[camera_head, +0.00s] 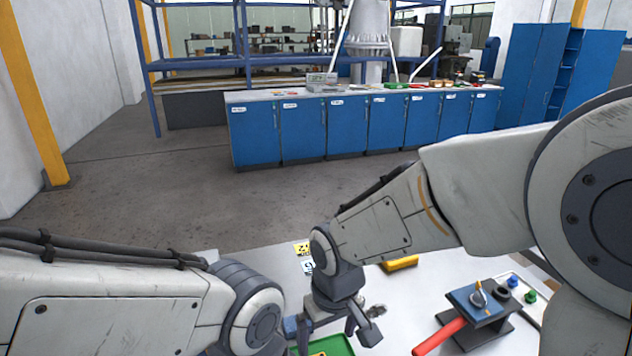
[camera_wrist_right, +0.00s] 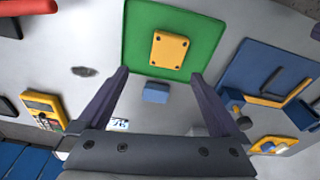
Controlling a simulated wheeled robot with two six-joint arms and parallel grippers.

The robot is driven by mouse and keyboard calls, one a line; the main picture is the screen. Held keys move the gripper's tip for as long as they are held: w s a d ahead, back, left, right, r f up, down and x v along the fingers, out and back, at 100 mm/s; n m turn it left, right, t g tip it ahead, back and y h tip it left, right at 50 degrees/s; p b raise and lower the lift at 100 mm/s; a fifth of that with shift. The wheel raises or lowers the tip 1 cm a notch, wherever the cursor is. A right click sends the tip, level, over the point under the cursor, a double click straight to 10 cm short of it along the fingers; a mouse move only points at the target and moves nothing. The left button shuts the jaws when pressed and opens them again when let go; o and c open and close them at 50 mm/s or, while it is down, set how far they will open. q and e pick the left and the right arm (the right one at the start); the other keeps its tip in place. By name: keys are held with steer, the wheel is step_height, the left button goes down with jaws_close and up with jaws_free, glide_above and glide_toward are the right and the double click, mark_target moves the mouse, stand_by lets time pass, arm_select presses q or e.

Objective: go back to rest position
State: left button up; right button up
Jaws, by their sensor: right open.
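My right gripper (camera_head: 336,334) hangs over the white table in the head view, fingers pointing down. In the right wrist view its two fingers (camera_wrist_right: 160,76) are spread with nothing held between them. Past the fingertips lie a green mat (camera_wrist_right: 142,62) with a yellow bolted plate (camera_wrist_right: 169,50) on it, and a small blue block (camera_wrist_right: 156,93) beside the mat. My left arm comes in from the left in the head view; its gripper is not visible.
A blue-topped fixture (camera_head: 462,303) with a red handle (camera_head: 439,337) stands at the table's right. The wrist view shows a yellow meter (camera_wrist_right: 42,106) and a blue tray (camera_wrist_right: 240,68). Blue cabinets (camera_head: 345,127) stand beyond open floor.

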steer(key=s+d+f+m+t, duration=0.1)
steer(key=d+f+m, duration=0.15)
steer(key=d, duration=0.55)
steer(key=d+f+m, duration=0.1)
steer(key=d+m, duration=0.2)
steer(key=d, duration=0.6)
steer(key=s+a+r+n+g, duration=0.1)
steer(key=s+a+r+n, duration=0.2)
steer(key=s+a, duration=0.3)
steer(key=s+a+r+n+g, duration=0.1)
steer(key=s+a+r+n, duration=0.2)
steer(key=s+a, duration=0.4)
steer(key=shift+s+a+r+n, duration=0.15)
steer(key=shift+s+a+n, duration=0.15)
steer(key=shift+a+n, duration=0.45)
steer(key=shift+d, duration=0.15)
